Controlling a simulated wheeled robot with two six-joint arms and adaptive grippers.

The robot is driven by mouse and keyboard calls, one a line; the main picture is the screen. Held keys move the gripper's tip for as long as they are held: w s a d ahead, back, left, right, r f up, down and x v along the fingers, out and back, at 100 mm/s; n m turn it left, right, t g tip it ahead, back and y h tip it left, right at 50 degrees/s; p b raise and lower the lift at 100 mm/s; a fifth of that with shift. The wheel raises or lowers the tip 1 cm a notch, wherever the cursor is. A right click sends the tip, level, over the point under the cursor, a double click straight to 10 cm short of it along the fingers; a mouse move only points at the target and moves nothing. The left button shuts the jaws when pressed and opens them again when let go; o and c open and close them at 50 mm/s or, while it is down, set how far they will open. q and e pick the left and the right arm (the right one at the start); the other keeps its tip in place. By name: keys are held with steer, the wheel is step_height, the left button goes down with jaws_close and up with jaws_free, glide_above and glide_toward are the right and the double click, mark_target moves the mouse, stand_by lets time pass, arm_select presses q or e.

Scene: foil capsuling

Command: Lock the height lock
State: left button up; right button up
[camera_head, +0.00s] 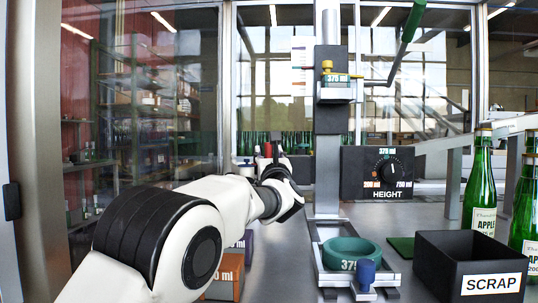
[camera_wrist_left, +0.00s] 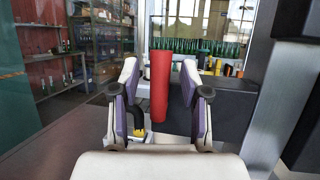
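A red upright handle (camera_wrist_left: 160,85) stands between the fingers of my left gripper (camera_wrist_left: 160,78) in the left wrist view, with a gap visible on both sides. The gripper is open around it. In the head view, my left gripper (camera_head: 273,172) is left of the machine column, and a small red tip (camera_head: 267,149) shows just beyond it. No label marks the height lock. The black HEIGHT dial box (camera_head: 378,174) sits right of the column, its pointer near 375 ml. The carriage (camera_head: 337,92) above carries a 375 ml tag and a yellow knob (camera_head: 327,66). My right gripper is out of view.
A green ring (camera_head: 352,250) marked 375 sits on the machine's base, with a blue knob (camera_head: 366,271) in front. A black SCRAP bin (camera_head: 468,264) and green bottles (camera_head: 480,185) stand at right. Labelled ml boxes (camera_head: 228,282) are partly behind my left arm.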

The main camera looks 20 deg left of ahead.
arm_select(q)
steer(key=v, duration=1.2)
